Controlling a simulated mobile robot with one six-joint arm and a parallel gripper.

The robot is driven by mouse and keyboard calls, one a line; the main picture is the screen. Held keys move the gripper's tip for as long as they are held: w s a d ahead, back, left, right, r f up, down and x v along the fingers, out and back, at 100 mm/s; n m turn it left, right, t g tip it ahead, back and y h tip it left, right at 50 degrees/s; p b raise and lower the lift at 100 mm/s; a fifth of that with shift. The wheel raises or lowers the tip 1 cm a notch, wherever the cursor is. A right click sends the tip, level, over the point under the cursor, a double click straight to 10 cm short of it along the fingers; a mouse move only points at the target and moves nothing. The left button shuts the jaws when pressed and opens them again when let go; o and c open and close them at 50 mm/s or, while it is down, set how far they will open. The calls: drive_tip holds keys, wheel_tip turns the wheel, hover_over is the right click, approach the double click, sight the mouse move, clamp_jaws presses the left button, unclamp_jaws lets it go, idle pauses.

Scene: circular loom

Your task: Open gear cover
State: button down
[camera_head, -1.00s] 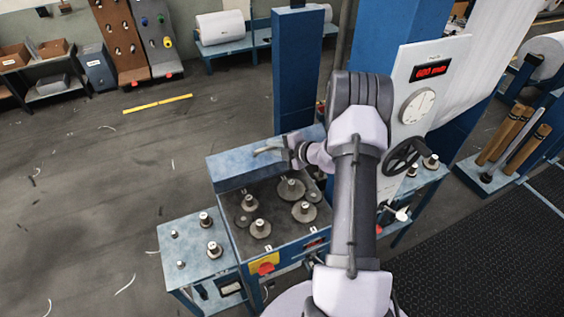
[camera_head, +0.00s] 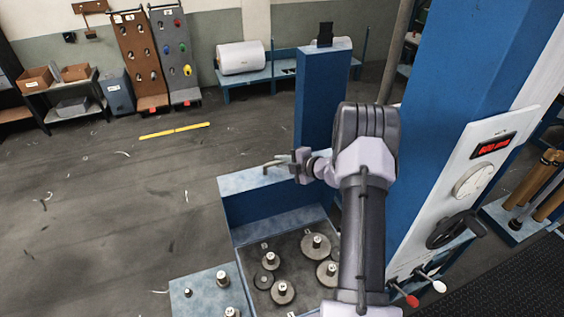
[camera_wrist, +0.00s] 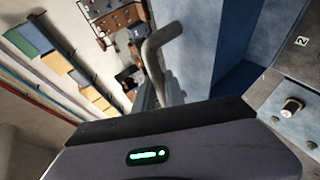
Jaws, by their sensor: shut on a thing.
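The gear cover (camera_head: 262,183) is a blue panel with a handle, raised at the back of the open gear box (camera_head: 238,240). Several grey gears (camera_head: 316,246) on pegs show inside the box. The cover's grey bent handle (camera_head: 273,163) sticks out at its top; the wrist view shows the handle (camera_wrist: 160,42) close up, with its lower end between my fingers. My gripper (camera_head: 296,165) is shut on this handle. The wrist view also shows the blue cover (camera_wrist: 210,45) beside the handle; my gripper's body hides what lies below.
A blue side table (camera_head: 207,290) with several pegs stands left of the box. A blue post (camera_head: 323,95) rises behind my arm. The control panel (camera_head: 480,190) with handwheel (camera_head: 455,229) and levers is at right.

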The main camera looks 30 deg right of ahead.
drive_tip(key=shift+f, duration=0.1)
drive_tip(key=c, duration=1.4)
unclamp_jaws()
drive_tip(key=b+v, duration=0.2)
drive_tip(key=v, duration=1.5)
drive_tip(key=shift+s+r, duration=0.2)
drive_tip(key=shift+s, duration=0.05)
